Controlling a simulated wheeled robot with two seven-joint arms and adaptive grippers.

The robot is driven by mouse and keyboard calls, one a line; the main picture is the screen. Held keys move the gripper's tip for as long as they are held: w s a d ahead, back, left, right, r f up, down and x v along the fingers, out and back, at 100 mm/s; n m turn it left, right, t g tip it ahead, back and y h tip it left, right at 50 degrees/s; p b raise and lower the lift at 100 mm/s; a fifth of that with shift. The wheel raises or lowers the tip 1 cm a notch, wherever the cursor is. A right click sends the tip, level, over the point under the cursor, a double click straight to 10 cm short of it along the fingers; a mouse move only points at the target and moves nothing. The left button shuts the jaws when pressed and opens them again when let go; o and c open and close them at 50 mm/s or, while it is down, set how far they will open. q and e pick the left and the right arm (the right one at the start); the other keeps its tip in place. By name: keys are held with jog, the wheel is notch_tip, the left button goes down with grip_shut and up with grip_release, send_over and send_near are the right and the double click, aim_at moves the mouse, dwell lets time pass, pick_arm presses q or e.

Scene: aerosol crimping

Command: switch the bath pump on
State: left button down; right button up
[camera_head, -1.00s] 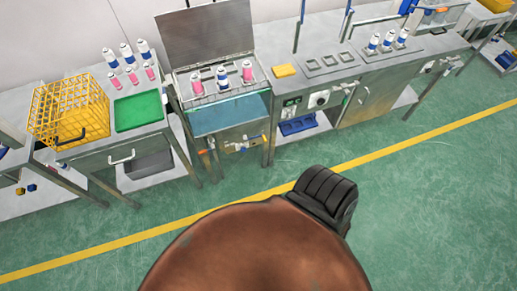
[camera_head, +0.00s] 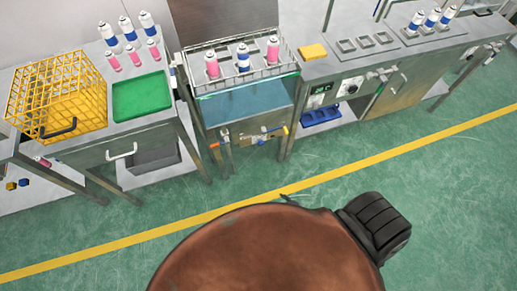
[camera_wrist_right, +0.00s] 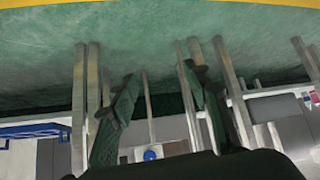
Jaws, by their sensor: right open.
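The bath (camera_head: 245,103) is a steel tank of bluish water in the middle of the head view, with a wire rack holding pink and blue-banded cans over it. Pipework with a blue and an orange handle (camera_head: 262,136) is on its front. A panel with a dark display (camera_head: 319,96) and a round dial (camera_head: 348,87) is to its right. I cannot tell which control is the pump's switch. My right gripper (camera_wrist_right: 158,92) is open and empty in the wrist view, with table legs beyond it. In the head view only a dark tip of it (camera_head: 290,197) shows, apart from the bath. My left gripper is not in view.
A yellow crate (camera_head: 58,92) and a green tray (camera_head: 142,96) are on the left table. A yellow block (camera_head: 313,51) lies right of the bath. A blue bin (camera_head: 321,115) sits below the panel. The green floor in front is clear. My brown body covers the lower middle.

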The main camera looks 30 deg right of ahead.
jog(key=w+t+b, duration=0.3)
jog(key=w+b, duration=0.2)
jog(key=w, duration=0.3)
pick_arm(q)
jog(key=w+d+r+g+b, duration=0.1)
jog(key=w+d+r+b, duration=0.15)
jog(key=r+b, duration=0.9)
pick_arm(e)
jog(key=m+t+h+b, duration=0.3)
jog(key=t+h, duration=0.2)
jog(key=t, duration=0.1)
send_near(261, 144)
jog(key=w, duration=0.1)
jog(key=b+x, duration=0.2)
jog(key=x, duration=0.4)
jog(key=shift+w+d+f, duration=0.15)
jog(key=shift+w+d, duration=0.05)
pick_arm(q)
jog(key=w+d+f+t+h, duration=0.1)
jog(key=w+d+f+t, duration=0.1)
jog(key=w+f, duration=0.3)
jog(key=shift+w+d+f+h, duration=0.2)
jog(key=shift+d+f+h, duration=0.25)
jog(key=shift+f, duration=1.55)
pick_arm(e)
jog(key=shift+w+d, duration=0.2)
jog(key=shift+w, duration=0.45)
jog(key=shift+c, duration=0.4)
jog(key=c, duration=1.1)
